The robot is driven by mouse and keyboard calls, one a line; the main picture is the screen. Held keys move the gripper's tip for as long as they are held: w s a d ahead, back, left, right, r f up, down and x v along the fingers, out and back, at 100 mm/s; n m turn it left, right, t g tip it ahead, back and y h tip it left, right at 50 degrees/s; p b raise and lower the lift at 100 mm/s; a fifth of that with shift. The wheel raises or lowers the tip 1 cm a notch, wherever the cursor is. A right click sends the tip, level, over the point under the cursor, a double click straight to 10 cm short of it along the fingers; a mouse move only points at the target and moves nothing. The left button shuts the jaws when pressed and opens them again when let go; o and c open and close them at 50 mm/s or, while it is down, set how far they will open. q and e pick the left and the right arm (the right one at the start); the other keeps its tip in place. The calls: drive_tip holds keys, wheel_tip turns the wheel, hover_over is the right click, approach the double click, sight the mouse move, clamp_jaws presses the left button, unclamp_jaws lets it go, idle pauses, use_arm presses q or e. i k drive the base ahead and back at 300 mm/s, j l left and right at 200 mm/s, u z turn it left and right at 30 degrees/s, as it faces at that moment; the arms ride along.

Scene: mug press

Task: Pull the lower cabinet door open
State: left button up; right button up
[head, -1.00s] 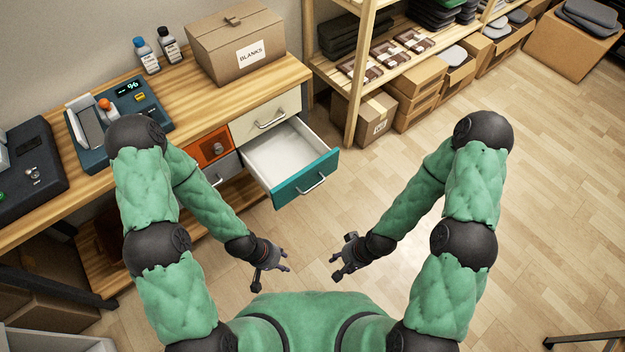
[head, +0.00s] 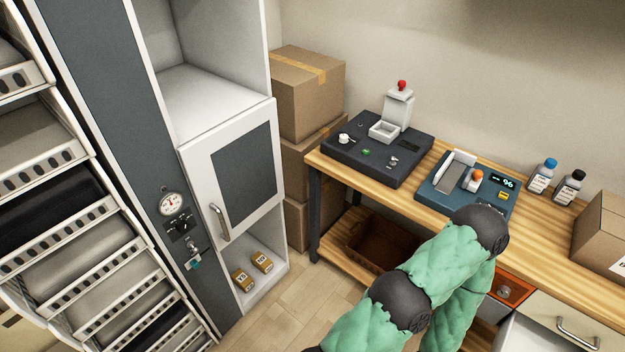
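A white cabinet door (head: 204,165) with a dark grey panel (head: 245,170) is in the left half of the head view, in the middle of a tall cabinet. It looks shut. Its upright metal handle (head: 220,224) is near the lower left corner. An open compartment (head: 215,98) lies above the door, and another open compartment below it holds two small labelled boxes (head: 262,262). My green arm reaches into the lower right of the picture, well right of the door. Neither gripper shows.
A dark column with a gauge (head: 172,204) and a rack of trays (head: 75,218) stand left of the cabinet. Stacked cartons (head: 300,95) stand right of it. A workbench (head: 325,160) carries devices. The floor (head: 300,310) before the cabinet looks clear.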

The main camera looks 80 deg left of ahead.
sight(233, 170)
drive_tip(key=u, duration=3.1)
